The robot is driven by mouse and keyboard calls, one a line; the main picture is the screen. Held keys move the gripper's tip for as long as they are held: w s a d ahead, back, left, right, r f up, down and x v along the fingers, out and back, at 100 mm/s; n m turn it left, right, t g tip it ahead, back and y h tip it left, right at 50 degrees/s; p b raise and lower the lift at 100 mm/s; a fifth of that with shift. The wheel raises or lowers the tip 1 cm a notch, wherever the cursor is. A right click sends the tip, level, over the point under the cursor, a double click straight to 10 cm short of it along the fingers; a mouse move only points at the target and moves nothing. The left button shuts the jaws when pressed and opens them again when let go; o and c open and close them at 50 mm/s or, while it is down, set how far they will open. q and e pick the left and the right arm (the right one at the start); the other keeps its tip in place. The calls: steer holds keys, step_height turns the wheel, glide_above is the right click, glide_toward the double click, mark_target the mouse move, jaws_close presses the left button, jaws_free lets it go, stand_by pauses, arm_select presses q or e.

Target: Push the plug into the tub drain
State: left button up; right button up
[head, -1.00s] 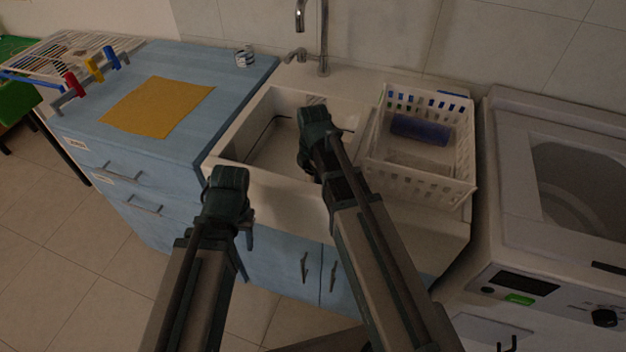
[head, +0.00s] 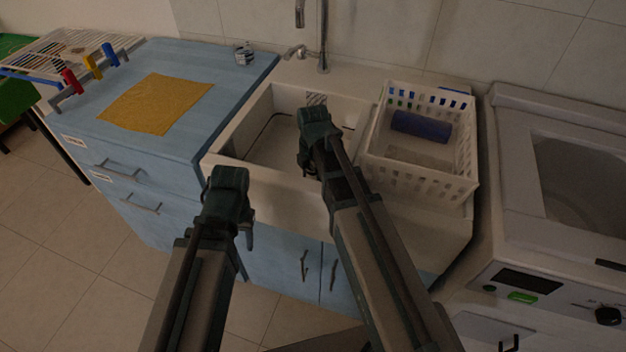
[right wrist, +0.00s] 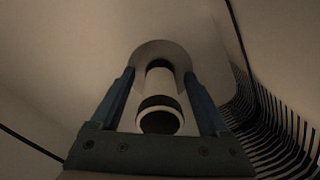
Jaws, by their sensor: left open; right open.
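In the right wrist view, a pale cylinder with a dark band and dark round end (right wrist: 160,102), which looks like the plug, sits between the two blue fingers of my right gripper (right wrist: 160,76). A pale rounded rim shows around its far end. I cannot tell whether this is the drain or how deep the plug sits. In the head view my right gripper (head: 312,168) is open and reaches down into the white tub (head: 236,131), hiding the plug and drain. My left gripper (head: 246,222) is open and empty, in front of the tub's left front corner.
A white basket (head: 461,165) with a blue roll (head: 421,127) stands right of the basin. A faucet (head: 323,45) rises behind it. A blue cabinet (head: 213,75) with a yellow cloth (head: 156,104) is left; a washing machine (head: 520,115) is right. The tub's left part is clear.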

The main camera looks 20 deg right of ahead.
steer(key=shift+r, duration=0.1)
step_height(320, 180, up, 14)
steer(key=p, duration=1.4)
steer(key=shift+f, duration=0.2)
